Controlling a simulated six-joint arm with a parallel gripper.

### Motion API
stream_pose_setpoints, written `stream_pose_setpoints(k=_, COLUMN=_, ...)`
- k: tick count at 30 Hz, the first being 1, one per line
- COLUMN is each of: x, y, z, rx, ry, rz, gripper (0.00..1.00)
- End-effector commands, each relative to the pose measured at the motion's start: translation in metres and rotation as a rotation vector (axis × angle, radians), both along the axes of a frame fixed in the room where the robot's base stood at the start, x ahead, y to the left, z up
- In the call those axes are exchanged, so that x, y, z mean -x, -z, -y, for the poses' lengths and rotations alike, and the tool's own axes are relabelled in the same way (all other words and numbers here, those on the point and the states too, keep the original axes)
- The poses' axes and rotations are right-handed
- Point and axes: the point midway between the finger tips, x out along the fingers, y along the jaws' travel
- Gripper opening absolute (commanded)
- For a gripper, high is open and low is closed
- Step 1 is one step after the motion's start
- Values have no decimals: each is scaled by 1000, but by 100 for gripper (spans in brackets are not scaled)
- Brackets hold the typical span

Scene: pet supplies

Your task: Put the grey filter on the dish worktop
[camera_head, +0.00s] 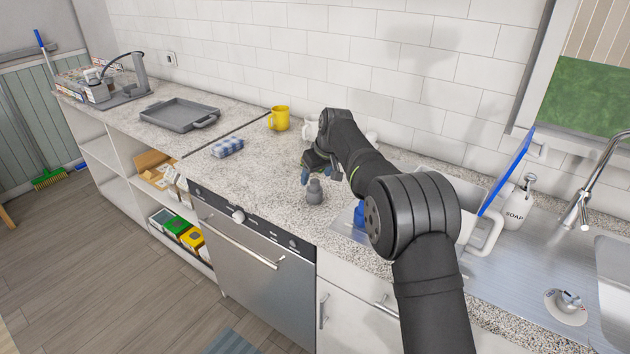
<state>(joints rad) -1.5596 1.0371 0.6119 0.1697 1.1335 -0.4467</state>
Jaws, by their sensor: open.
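A small grey piece with a round base and a narrower top, which looks like the grey filter (315,193), stands upright on the speckled worktop (260,185) above the dishwasher, near its front edge. I take this stretch to be the dish worktop. My gripper (306,176) is open, low over the worktop, just behind the grey filter. The gripper and the filter overlap in the picture, and I cannot tell whether they touch. Nothing shows between the fingers, though my arm hides part of the gripper.
A yellow mug (279,119) and a white mug (310,131) stand behind my gripper. A blue checked cloth (228,147) lies to the left. A blue object (360,213) is partly behind my arm. A soap bottle (515,207) stands by the sink. The worktop left of the filter is clear.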

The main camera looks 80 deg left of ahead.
Motion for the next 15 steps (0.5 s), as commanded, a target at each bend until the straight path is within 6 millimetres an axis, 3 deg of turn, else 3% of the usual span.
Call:
stream_pose_setpoints(k=7, x=-8, y=-51, z=19, rx=-2, ry=0, rz=-1, gripper=65)
stream_pose_setpoints(k=15, x=-13, y=-77, z=29, rx=1, ry=1, rz=-1, gripper=65)
